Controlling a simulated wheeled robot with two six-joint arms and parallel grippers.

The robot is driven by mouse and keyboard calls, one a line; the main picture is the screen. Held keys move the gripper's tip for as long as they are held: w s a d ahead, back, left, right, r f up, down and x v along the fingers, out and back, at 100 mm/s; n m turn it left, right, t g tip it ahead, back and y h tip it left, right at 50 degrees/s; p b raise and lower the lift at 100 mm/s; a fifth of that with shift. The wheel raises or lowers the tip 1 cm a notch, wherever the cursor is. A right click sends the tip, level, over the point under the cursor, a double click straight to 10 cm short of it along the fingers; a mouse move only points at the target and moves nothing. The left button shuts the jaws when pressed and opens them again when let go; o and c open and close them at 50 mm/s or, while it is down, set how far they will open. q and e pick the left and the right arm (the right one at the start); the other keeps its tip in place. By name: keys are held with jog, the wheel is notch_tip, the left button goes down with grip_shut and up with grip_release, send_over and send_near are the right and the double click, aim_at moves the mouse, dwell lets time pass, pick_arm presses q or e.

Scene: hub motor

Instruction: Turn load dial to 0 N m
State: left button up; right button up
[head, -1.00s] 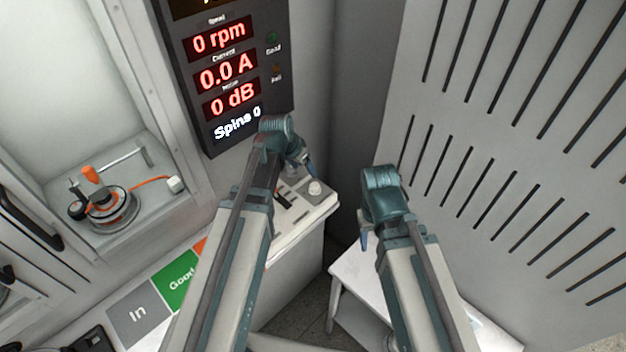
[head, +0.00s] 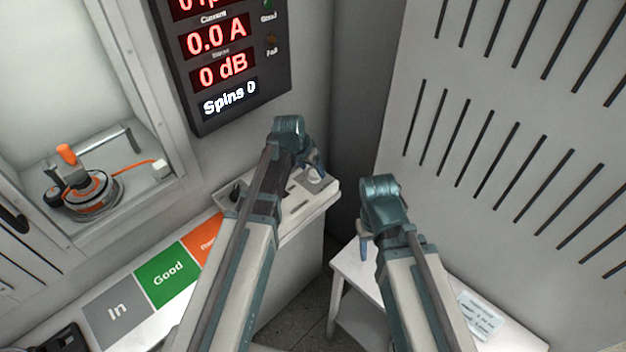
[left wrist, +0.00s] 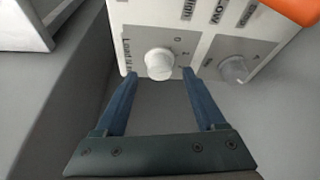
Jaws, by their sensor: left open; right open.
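The load dial is a round white knob (left wrist: 159,64) on the pale control panel (left wrist: 190,20) in the left wrist view, with "Load" lettering to its left and small marks to its right. My left gripper (left wrist: 158,75) is open, its two blue fingers pointing at the panel on either side of the knob, with no clear contact. In the head view, my left gripper (head: 314,165) is over the right end of the panel (head: 325,200) and partly covers it. My right gripper (head: 363,245) hangs above the white side table, away from the panel; it holds nothing visible.
A second, greyish knob (left wrist: 235,69) is right of the load dial, with an orange part (left wrist: 295,10) above it. The dark display (head: 225,70) reads 0.0 A, 0 dB, Spins 0. A motor fixture (head: 85,190) stands in the left bay. The white side table (head: 345,290) is at lower right.

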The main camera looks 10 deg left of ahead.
pick_arm(q)
jog(key=shift+b+x, duration=0.55)
jog(key=shift+x, duration=0.6)
jog(key=shift+r, duration=0.1)
jog(key=shift+c, duration=0.4)
grip_shut()
